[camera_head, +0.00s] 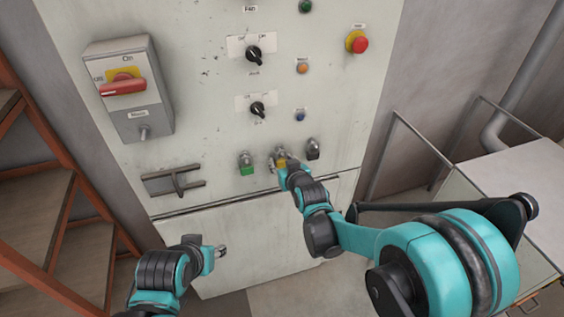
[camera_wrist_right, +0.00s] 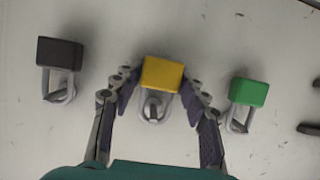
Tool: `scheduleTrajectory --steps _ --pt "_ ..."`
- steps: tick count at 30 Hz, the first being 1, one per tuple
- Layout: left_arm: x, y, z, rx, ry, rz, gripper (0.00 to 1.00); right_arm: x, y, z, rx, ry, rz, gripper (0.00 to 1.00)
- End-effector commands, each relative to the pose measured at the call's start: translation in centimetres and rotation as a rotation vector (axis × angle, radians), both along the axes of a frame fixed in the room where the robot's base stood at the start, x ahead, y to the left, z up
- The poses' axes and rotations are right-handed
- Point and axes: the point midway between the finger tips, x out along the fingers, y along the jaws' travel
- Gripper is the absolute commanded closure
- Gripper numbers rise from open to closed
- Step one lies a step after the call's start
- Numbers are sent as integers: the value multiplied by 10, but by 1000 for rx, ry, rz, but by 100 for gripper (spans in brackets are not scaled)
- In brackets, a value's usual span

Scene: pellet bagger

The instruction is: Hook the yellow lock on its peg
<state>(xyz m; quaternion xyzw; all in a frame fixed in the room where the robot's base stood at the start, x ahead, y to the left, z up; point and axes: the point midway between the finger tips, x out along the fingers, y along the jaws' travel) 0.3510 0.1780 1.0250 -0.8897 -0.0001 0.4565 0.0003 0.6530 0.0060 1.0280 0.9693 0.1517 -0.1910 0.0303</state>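The yellow lock (camera_wrist_right: 162,74) sits between the two fingers of my right gripper (camera_wrist_right: 160,78), whose pads meet its sides. In the right wrist view, which is upside down, its shackle shows beside the body and frames the round end of a peg (camera_wrist_right: 153,108). I cannot tell how deep the shackle sits on it. In the head view, the yellow lock (camera_head: 281,160) is partly hidden by my right gripper (camera_head: 284,165), close to the panel. My left gripper (camera_head: 221,251) is low in front of the panel, away from the locks; its fingers are unclear.
A green lock (camera_head: 246,164) and a black lock (camera_head: 313,149) hang on either side of the yellow one. The panel carries a red-handled switch box (camera_head: 128,90), knobs, buttons and a metal bracket (camera_head: 174,181). An orange stair frame (camera_head: 60,215) stands at left.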

Motion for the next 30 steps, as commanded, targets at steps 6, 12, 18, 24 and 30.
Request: scheduleTrajectory --steps 6,12,18,24,30 --pt "0 0 0 0 0 0 60 0 0 0 0 -1 0 41" --pt "0 0 0 0 0 0 60 0 0 0 0 -1 0 41" --pt "0 0 0 0 0 0 60 -11 -4 5 0 -1 0 41" --pt "0 0 0 0 0 0 60 -45 -14 20 0 -1 0 41" --pt "0 0 0 0 0 0 60 -79 -25 34 1 -1 0 41"
